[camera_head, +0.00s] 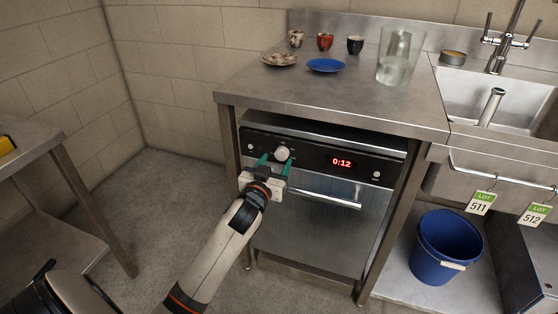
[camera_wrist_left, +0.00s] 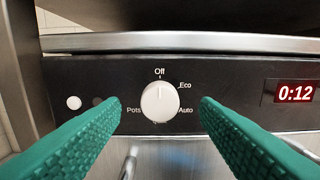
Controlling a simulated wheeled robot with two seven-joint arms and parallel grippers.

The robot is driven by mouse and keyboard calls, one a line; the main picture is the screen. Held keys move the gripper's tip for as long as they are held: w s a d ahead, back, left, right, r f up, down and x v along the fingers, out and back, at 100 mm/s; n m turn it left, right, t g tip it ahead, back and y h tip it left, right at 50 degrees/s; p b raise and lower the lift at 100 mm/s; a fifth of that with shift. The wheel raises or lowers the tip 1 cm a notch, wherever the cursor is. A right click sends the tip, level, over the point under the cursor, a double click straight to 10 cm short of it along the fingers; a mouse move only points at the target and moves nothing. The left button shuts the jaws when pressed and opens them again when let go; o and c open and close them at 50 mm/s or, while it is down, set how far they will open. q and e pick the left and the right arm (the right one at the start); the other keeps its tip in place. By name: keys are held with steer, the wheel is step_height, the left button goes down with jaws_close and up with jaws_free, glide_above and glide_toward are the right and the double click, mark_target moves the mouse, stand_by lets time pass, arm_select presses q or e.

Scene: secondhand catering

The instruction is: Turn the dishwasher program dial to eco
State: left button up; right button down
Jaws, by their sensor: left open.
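The dishwasher (camera_head: 312,215) stands under the steel counter, its black control panel across the top. The white program dial (camera_head: 282,154) is on the panel's left part. In the left wrist view the dial (camera_wrist_left: 160,102) is near the middle, its mark pointing up at Off; Eco is at the upper right, Auto at the lower right and Pots at the lower left. My left gripper (camera_head: 273,163) is open, its green fingers pointing at the panel. In the wrist view the fingers (camera_wrist_left: 152,125) lie on either side of the dial, apart from it. My right gripper is not in view.
A red display (camera_head: 342,162) reads 0:12. A door handle (camera_head: 325,198) runs below the panel. Cups, a blue plate (camera_head: 326,65) and a glass vessel (camera_head: 397,58) stand on the counter (camera_head: 300,97). A blue bucket (camera_head: 446,247) sits at right, below the sink.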

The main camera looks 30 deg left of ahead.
mark_target(282, 156)
arm_select(q)
steer(key=shift+x, duration=1.55)
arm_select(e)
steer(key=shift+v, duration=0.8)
arm_select(q)
steer(key=shift+c, duration=0.3)
steer(key=c, duration=0.9)
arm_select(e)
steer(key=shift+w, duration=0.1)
arm_select(q)
steer(key=m+p, duration=0.2)
steer(key=m, duration=0.1)
steer(key=shift+r, duration=0.1)
steer(key=m+p, duration=0.2)
steer(key=m, duration=0.3)
steer(key=shift+d+p, duration=0.15)
steer(key=shift+p, duration=0.2)
steer(key=shift+f+m+p, duration=0.2)
steer(key=shift+m+p, duration=0.2)
steer(key=shift+m, duration=1.5)
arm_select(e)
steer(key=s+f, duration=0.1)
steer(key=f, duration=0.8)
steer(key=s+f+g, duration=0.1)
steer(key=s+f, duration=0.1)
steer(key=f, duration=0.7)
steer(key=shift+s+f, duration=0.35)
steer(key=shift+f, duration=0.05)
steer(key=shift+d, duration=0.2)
